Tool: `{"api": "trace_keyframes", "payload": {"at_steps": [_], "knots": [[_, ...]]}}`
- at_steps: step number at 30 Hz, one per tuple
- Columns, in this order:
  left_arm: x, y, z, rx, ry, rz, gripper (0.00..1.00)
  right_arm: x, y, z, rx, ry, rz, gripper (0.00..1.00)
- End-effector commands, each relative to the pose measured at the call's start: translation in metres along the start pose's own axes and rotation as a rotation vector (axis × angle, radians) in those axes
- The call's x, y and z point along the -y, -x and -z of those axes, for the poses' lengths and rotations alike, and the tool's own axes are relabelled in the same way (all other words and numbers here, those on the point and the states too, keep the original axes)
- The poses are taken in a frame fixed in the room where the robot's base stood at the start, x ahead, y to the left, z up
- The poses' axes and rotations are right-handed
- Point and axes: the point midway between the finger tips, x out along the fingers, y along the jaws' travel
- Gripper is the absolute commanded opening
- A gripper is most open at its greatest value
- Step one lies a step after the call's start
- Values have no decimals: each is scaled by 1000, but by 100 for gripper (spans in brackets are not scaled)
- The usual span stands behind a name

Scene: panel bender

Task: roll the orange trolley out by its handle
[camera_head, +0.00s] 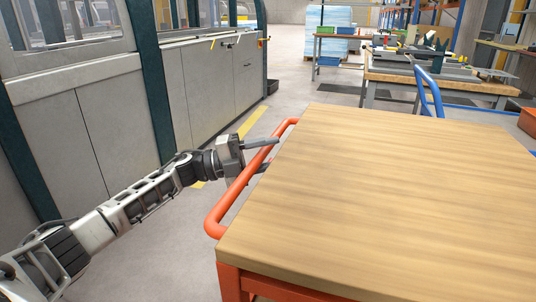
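The orange trolley has a wooden top (390,190) and an orange frame (232,285), and it fills the right foreground. Its orange tube handle (232,197) runs along the left side of the top. My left gripper (270,153) reaches in from the left at the handle's middle part. Its two dark fingers are spread apart, one farther and one nearer along the handle, and they point toward the top's left edge. The gripper partly hides the handle there; I cannot tell whether the fingers touch it. My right gripper is not in view.
A grey machine with cabinet doors (205,85) stands along the left. A yellow floor line (252,121) runs between it and the trolley. A blue handle (430,92) rises behind the trolley's far edge. A workbench (440,82) with parts stands beyond.

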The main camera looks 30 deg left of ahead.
Motion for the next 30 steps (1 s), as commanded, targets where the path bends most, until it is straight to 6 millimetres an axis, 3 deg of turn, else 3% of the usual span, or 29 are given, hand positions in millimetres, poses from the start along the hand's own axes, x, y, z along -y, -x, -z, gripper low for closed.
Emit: {"api": "trace_keyframes", "payload": {"at_steps": [5,8,21,30], "knots": [[-2,7,0,2,1,-3,41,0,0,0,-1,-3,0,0],[-2,21,-1,3,1,-5,41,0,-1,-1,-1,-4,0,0],[-2,123,-1,4,2,-4,41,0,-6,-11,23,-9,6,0],[0,157,0,0,0,0,41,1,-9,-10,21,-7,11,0]]}}
